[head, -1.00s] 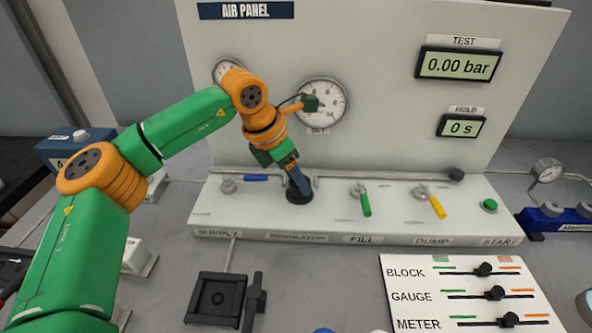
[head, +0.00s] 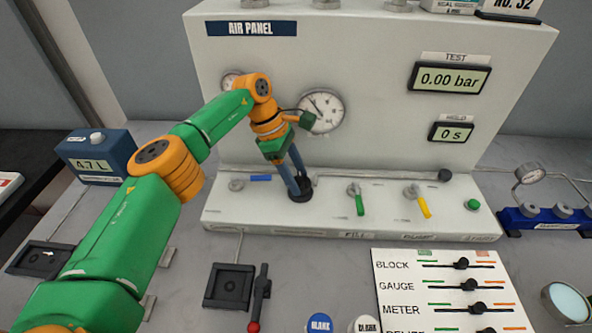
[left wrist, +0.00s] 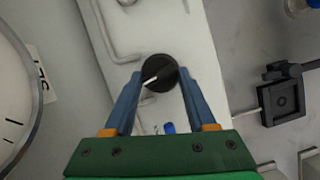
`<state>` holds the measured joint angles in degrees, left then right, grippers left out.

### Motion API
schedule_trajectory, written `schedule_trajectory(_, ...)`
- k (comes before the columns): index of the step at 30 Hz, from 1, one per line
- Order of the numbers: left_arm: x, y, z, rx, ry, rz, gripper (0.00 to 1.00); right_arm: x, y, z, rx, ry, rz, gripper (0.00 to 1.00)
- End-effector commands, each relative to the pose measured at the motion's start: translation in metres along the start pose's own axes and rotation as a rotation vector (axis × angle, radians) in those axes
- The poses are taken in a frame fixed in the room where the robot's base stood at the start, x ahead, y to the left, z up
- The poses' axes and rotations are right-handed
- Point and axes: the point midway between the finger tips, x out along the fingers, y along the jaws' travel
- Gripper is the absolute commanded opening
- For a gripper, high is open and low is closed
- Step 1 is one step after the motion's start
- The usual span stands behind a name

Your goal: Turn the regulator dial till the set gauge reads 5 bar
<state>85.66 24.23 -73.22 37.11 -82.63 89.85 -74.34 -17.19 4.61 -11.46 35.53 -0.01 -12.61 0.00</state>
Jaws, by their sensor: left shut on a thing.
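The regulator dial is a round black knob (head: 302,196) on the white base ledge of the air panel. In the left wrist view the dial (left wrist: 160,70) shows a white pointer line. My left gripper (head: 298,190) is shut on the dial from above, with one blue finger on each side. The set gauge (head: 321,110) is a round white dial face on the upright panel, partly covered by my wrist. Its needle seems to point up and left, but the numbers are too small to read. Part of it shows in the left wrist view (left wrist: 12,115). My right gripper is out of view.
A blue-handled valve (head: 260,178) is left of the dial. A green lever (head: 358,200), a yellow lever (head: 421,203) and a green button (head: 473,204) are to its right. The test display (head: 450,79) reads 0.00 bar. A slider board (head: 400,275) lies in front.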

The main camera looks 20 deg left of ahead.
Motion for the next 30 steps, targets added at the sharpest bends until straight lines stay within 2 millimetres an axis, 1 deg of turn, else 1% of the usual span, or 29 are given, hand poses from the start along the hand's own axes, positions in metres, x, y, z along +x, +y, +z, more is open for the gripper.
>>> schedule_trajectory(9,0.0007,0.0000,0.0001,0.071,0.001,-0.032,0.01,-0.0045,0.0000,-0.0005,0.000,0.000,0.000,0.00)
schedule_trajectory(22,0.0011,-0.0001,-0.0005,0.080,0.002,-0.036,0.01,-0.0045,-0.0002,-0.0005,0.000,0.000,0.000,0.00)
schedule_trajectory(23,0.0012,-0.0001,-0.0005,0.080,0.002,-0.036,0.59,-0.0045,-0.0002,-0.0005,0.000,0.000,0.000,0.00)
schedule_trajectory(24,0.0012,-0.0001,-0.0005,0.079,0.002,-0.036,0.70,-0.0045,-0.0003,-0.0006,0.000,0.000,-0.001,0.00)
schedule_trajectory(26,0.0010,0.0000,-0.0005,0.079,0.002,-0.035,0.86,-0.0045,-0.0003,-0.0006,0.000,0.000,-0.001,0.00)
schedule_trajectory(30,0.0007,0.0002,-0.0003,0.079,0.002,-0.034,0.86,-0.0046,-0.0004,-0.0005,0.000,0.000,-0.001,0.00)
